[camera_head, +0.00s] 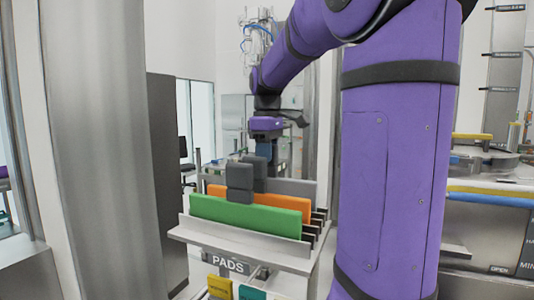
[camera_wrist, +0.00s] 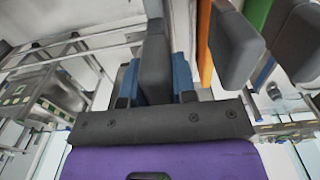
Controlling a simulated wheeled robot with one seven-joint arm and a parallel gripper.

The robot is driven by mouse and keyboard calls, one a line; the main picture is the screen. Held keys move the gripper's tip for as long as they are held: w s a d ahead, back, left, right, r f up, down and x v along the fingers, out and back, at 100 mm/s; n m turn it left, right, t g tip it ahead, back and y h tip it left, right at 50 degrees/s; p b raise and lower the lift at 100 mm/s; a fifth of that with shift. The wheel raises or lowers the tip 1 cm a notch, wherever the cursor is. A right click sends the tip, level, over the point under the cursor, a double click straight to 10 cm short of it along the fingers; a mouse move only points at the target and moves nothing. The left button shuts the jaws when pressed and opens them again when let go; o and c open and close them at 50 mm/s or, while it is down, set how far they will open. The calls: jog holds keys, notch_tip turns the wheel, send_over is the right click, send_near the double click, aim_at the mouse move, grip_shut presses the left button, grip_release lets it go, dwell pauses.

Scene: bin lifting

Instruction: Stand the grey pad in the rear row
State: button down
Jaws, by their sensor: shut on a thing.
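The light grey pad (camera_head: 292,187) is upright at the back of the rack labelled PADS (camera_head: 228,265), behind the orange pad (camera_head: 280,214). Its lower edge is hidden, so I cannot tell whether it touches the rack floor. My gripper (camera_head: 271,160) is above the rack's rear. In the wrist view, its blue fingers (camera_wrist: 156,78) are shut on the dark grey handle (camera_wrist: 154,52) of the grey pad. The green pad (camera_head: 250,216) stands in front of the orange one.
Dark grey handles on the green pad (camera_head: 239,183) and orange pad (camera_head: 258,168) rise close in front of my gripper. The rack's right end has several dark slot dividers (camera_head: 318,222). A tall dark panel (camera_head: 166,180) stands to the left.

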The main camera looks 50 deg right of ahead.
jog(key=shift+f, duration=0.85)
dwell(0.4)
jog(key=c, duration=0.8)
grip_release()
jog(key=shift+c, duration=0.2)
notch_tip(320, 180, up, 11)
jog(key=shift+f, duration=0.1)
